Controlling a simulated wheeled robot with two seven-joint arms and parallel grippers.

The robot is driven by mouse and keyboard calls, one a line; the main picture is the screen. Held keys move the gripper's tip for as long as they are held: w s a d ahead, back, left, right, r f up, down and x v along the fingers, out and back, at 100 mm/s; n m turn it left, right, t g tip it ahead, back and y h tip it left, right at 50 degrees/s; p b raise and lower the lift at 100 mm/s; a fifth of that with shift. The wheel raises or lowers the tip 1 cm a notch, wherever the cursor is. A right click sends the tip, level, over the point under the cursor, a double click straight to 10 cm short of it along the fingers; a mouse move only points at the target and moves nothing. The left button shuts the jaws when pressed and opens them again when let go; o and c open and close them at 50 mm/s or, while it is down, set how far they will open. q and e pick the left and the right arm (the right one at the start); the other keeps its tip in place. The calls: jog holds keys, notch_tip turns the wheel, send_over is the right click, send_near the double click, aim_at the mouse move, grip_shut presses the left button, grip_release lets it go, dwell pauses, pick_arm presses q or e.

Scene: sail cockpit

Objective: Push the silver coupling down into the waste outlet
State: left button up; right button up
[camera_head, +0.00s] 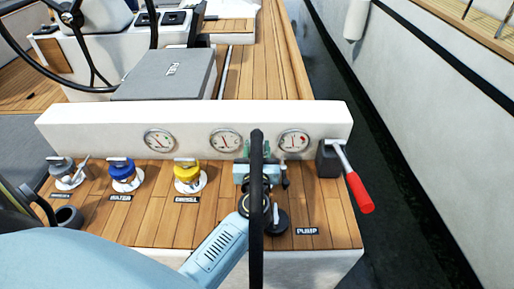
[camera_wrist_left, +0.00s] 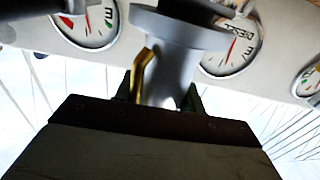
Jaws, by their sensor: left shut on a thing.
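My left gripper (camera_head: 257,148) is in front of the gauge wall, at the right part of the wooden deck. In the left wrist view it is shut on the silver coupling (camera_wrist_left: 180,50), which has a wide flange and a brass lever. In the head view the coupling is mostly hidden by the gripper and a black hose-like strip (camera_head: 257,225). The likely waste outlet is the grey fitting (camera_head: 66,173) at the far left of the deck, well apart from the gripper; its label is too small to read surely. My right gripper is not in view.
A blue fitting (camera_head: 123,175) and a yellow fitting (camera_head: 188,177) stand along the deck. Three gauges sit in the white wall (camera_head: 95,125) behind. A lever with a red handle (camera_head: 359,192) is at the right, beyond the pump label (camera_head: 306,231).

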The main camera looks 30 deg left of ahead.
pick_arm(q)
jog(key=shift+f, duration=0.4)
jog(key=o, duration=1)
jog(key=shift+f, duration=0.1)
jog(key=p+v, duration=0.3)
jog(key=v, duration=0.8)
dwell(0.3)
